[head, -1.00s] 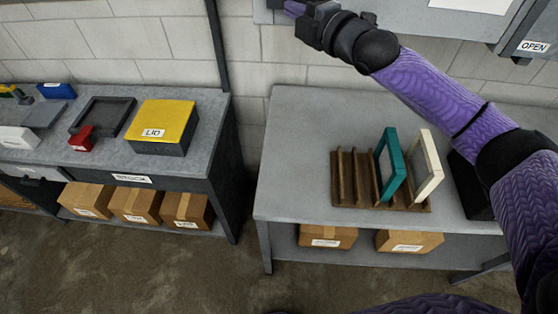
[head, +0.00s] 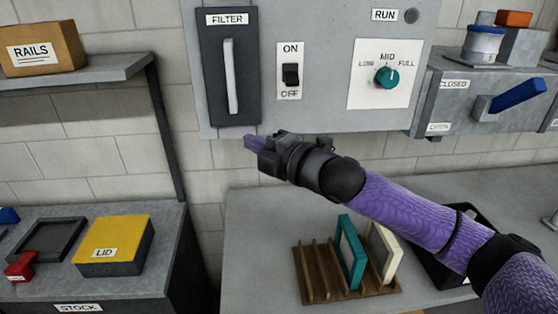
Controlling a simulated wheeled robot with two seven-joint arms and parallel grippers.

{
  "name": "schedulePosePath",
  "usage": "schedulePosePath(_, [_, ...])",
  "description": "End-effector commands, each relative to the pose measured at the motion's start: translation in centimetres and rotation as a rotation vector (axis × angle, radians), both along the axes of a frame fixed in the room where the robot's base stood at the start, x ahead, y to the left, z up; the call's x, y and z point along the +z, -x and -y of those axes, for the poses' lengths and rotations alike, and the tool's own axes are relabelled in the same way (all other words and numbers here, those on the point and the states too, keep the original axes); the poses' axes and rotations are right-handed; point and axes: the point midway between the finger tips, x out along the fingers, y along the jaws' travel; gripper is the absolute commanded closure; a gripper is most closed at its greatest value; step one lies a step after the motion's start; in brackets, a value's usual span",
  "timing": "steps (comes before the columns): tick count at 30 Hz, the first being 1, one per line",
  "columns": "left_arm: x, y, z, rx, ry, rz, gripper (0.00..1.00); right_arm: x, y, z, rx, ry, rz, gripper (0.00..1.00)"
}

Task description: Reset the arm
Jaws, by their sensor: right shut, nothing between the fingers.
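My right arm comes in from the lower right. Its gripper (head: 254,144) is shut and empty, pointing left just in front of the lower edge of the grey control panel (head: 330,115), below the filter door (head: 225,80). My left gripper is not in view. The panel carries a black ON/OFF switch (head: 290,76) and a teal dial (head: 387,77) under LOW, MID and FULL marks. The round RUN lamp (head: 411,15) looks dark.
A wooden rack (head: 318,275) holding a teal-framed filter (head: 350,252) and a cream-framed one (head: 384,252) stands on the right bench, beside a black bin (head: 470,220). A blue-handled lever (head: 518,95) is at right. A yellow-lidded box (head: 112,240) sits on the left bench.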

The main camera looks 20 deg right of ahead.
Motion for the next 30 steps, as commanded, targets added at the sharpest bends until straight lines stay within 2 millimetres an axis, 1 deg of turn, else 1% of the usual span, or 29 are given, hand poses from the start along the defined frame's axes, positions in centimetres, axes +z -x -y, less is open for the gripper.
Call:
schedulePosePath(1, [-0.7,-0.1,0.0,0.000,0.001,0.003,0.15,-0.5,0.9,0.6,-0.001,0.005,-0.001,1.00])
schedulePosePath(6, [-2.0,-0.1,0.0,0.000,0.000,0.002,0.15,-0.4,3.5,2.0,-0.001,0.004,0.000,1.00])
schedulePosePath(9, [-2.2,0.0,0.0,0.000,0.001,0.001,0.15,-0.2,4.4,2.4,0.000,0.003,-0.001,1.00])
schedulePosePath(13, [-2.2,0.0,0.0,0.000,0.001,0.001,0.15,0.0,4.6,2.5,0.001,0.000,-0.001,1.00])
schedulePosePath(14, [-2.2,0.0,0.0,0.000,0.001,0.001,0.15,-0.2,4.6,2.4,0.002,-0.004,-0.008,1.00])
schedulePosePath(15, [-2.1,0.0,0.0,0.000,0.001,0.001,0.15,-0.9,4.7,2.0,0.000,-0.018,-0.033,1.00])
schedulePosePath(17, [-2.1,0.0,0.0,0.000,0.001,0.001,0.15,-3.2,5.1,0.8,-0.007,-0.066,-0.116,1.00])
schedulePosePath(20, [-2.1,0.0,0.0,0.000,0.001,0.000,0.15,-9.7,7.3,-2.1,-0.080,-0.232,-0.378,1.00])
schedulePosePath(21, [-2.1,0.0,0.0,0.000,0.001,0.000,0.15,-12.4,8.7,-2.9,-0.141,-0.314,-0.498,1.00])
schedulePosePath(22, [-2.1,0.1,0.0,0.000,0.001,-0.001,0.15,-14.2,9.8,-3.2,-0.193,-0.375,-0.583,1.00])
schedulePosePath(23, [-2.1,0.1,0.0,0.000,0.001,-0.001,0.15,-15.8,11.0,-3.4,-0.251,-0.431,-0.663,1.00])
schedulePosePath(24, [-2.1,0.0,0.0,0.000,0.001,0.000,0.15,-17.8,12.6,-3.4,-0.336,-0.506,-0.765,1.00])
schedulePosePath(26, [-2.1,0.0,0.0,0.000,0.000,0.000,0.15,-20.6,15.3,-3.1,-0.474,-0.607,-0.905,1.00])
schedulePosePath(27, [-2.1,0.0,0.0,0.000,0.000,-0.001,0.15,-22.1,17.2,-2.8,-0.571,-0.671,-0.990,1.00])
schedulePosePath(29, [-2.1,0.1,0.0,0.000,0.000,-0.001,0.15,-24.2,20.0,-2.2,-0.719,-0.753,-1.102,1.00])
schedulePosePath(30, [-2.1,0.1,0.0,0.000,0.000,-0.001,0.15,-25.3,21.9,-1.8,-0.817,-0.800,-1.167,1.00])
